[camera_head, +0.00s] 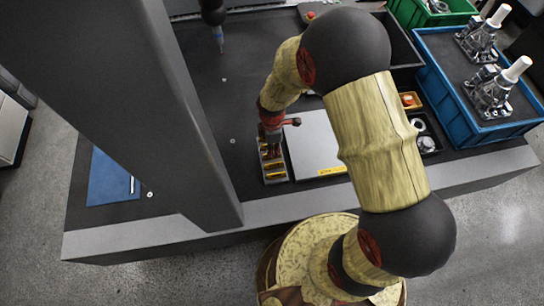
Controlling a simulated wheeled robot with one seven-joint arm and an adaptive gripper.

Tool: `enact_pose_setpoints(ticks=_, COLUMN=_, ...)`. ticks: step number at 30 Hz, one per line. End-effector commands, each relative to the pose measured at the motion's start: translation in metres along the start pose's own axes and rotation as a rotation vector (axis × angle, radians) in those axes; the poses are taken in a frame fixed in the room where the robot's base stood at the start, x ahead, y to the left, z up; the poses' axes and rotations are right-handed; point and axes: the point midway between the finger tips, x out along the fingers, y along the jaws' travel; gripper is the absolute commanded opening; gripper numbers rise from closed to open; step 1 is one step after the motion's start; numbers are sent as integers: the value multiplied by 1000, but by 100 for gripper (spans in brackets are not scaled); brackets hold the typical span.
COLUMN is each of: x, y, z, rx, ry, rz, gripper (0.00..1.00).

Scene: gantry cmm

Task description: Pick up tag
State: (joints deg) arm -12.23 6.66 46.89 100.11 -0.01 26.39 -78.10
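I cannot single out the tag for sure. A small dark tray (284,179) holds several yellow-orange pieces (272,166), which may be tags. My gripper (271,148) points down over the far part of this tray. Its fingers are dark and tiny here, so I cannot tell whether they are open, shut or touching a piece. My red wrist and arm hide part of the tray's far end.
A light grey plate with a yellow label (332,170) lies right beside the tray. A large grey gantry column (140,90) stands to the left, with a blue mat (110,182) beyond it. A blue crate (450,100) with metal parts stands at the right.

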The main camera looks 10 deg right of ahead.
Motion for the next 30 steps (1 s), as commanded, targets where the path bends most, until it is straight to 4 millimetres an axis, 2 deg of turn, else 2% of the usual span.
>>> enact_pose_setpoints(ticks=12, x=49, y=1, z=-1, rx=2, ry=0, rz=0, gripper=25)
enact_pose_setpoints(ticks=19, x=50, y=1, z=-1, rx=2, ry=0, rz=2, gripper=25)
enact_pose_setpoints(ticks=30, x=50, y=1, z=-1, rx=2, ry=0, rz=1, gripper=5)
